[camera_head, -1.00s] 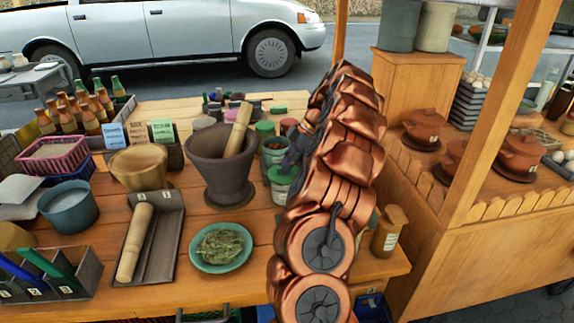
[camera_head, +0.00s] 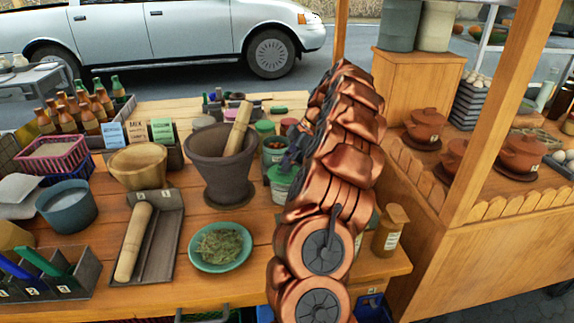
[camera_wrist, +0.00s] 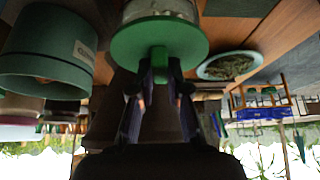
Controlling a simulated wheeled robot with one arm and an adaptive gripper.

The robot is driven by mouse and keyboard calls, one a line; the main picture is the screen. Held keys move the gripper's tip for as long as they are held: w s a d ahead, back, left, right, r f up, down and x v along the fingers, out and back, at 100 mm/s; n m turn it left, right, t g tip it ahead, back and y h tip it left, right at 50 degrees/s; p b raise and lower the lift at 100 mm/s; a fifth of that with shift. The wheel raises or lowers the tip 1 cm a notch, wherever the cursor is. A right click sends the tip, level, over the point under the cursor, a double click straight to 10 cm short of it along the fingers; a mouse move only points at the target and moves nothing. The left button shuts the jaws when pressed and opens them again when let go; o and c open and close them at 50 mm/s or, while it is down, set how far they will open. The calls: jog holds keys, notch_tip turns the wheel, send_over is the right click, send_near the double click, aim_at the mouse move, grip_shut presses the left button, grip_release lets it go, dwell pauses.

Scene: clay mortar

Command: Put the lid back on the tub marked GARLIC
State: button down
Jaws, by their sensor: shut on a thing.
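A green lid (camera_wrist: 125,42) with a knob shows in the wrist view, which is upside down. My gripper (camera_wrist: 160,75) is shut on the lid's knob. The lid lies against the mouth of a pale tub (camera_wrist: 160,10); I cannot tell whether it is fully seated. In the head view the green lid (camera_head: 283,173) is over the pale tub (camera_head: 281,192), right of the mortar, and my gripper (camera_head: 291,157) is partly hidden by my arm. The tub's lettering is not readable, so I cannot confirm GARLIC.
A teal tub (camera_wrist: 45,50) with a blurred label stands close beside the lid. An open tub (camera_head: 273,150) stands behind it. The dark mortar (camera_head: 222,170) with its pestle is at left, and a green plate of herbs (camera_head: 220,264) is in front.

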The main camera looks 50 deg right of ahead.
dwell(0.4)
jog(key=c, duration=1.1)
grip_release()
jog(key=shift+o, duration=0.4)
jog(key=o, duration=0.4)
jog(key=shift+o, duration=0.2)
jog(key=shift+r, duration=0.15)
jog(key=shift+r+p, duration=0.4)
jog(key=shift+r, duration=2.95)
grip_shut()
